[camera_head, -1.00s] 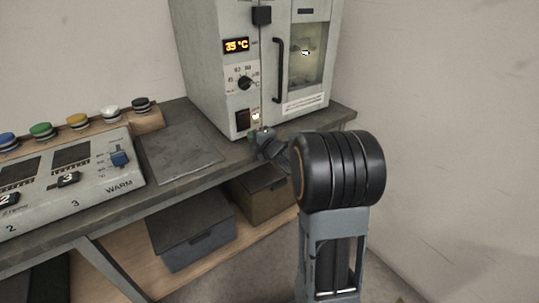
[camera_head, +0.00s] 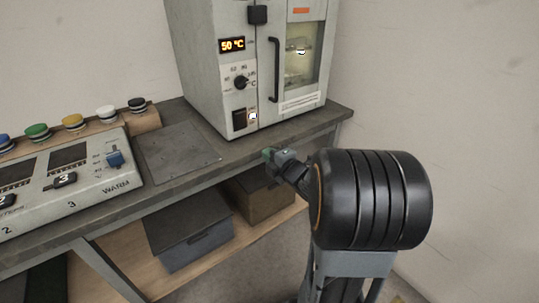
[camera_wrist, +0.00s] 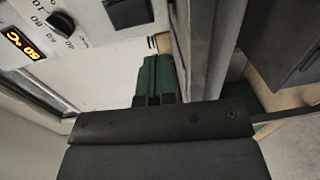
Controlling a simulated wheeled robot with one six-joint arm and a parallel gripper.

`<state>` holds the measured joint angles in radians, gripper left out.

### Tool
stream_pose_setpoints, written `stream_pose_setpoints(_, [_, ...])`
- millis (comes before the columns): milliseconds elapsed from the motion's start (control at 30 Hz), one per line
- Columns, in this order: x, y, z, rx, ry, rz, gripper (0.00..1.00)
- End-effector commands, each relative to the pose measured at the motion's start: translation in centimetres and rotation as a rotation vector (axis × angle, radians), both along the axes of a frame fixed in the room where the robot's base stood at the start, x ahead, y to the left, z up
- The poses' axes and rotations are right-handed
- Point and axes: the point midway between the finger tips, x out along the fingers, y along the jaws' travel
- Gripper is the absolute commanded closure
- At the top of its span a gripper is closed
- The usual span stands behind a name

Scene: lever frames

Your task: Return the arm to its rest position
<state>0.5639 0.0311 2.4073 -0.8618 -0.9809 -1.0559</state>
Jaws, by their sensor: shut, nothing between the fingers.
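My arm reaches from the lower right of the head view toward the bench front. My gripper (camera_head: 268,154) is just in front of the bench's front edge, below the oven, and apart from the oven's controls. In the wrist view its green fingers (camera_wrist: 154,80) are shut together with nothing between them. The oven (camera_head: 208,70) stands on the bench with its door closed.
A grey control box (camera_head: 118,187) marked WARM and a row of coloured buttons (camera_head: 73,121) stand at the left of the bench (camera_head: 282,136). A flat plate (camera_head: 180,150) lies between. Two lidded boxes (camera_head: 190,228) sit on the shelf below. A bare wall (camera_head: 440,90) closes the right side.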

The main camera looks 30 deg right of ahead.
Motion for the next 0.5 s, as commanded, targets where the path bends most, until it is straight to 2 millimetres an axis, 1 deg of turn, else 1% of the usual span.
stream_pose_setpoints(333, [0.1, 0.0, 0.2, 0.002, 0.002, -0.002, 1.0])
stream_pose_setpoints(433, [0.1, 0.1, 1.3, 0.027, 0.027, -0.029, 1.0])
stream_pose_setpoints(500, [0.2, 0.3, 2.8, 0.073, 0.069, -0.079, 1.0])
